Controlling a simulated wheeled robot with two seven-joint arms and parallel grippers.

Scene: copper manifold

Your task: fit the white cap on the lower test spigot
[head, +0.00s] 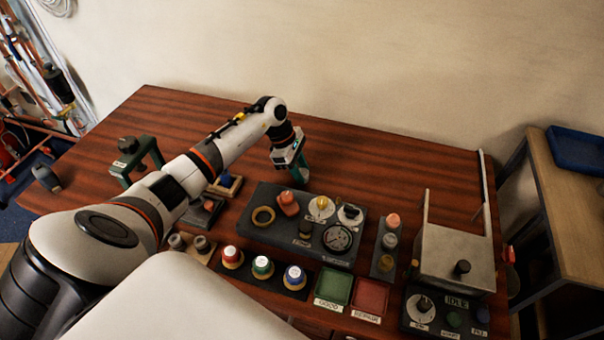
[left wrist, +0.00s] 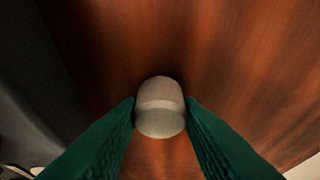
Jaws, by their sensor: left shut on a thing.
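My left gripper (head: 299,174) is behind the dark manifold block (head: 262,200), fingers pointing down over the wooden table. In the left wrist view, its green fingers (left wrist: 162,115) are shut on a white cap (left wrist: 160,108), one on each side. The table lies beyond the cap; I cannot tell the gap between them. The cap is too small to make out in the head view. The block carries a brass ring, a copper-coloured fitting (head: 288,203), a yellow-handled valve (head: 321,207) and a gauge (head: 337,238). I cannot tell which part is the lower test spigot. My right gripper is out of view.
A narrow rack (head: 385,262) with several small parts stands right of the block. Red, green and blue-topped jars (head: 262,267), a green tray (head: 333,287) and a red tray (head: 370,297) line the front. A grey box (head: 456,255) stands right. The table behind is clear.

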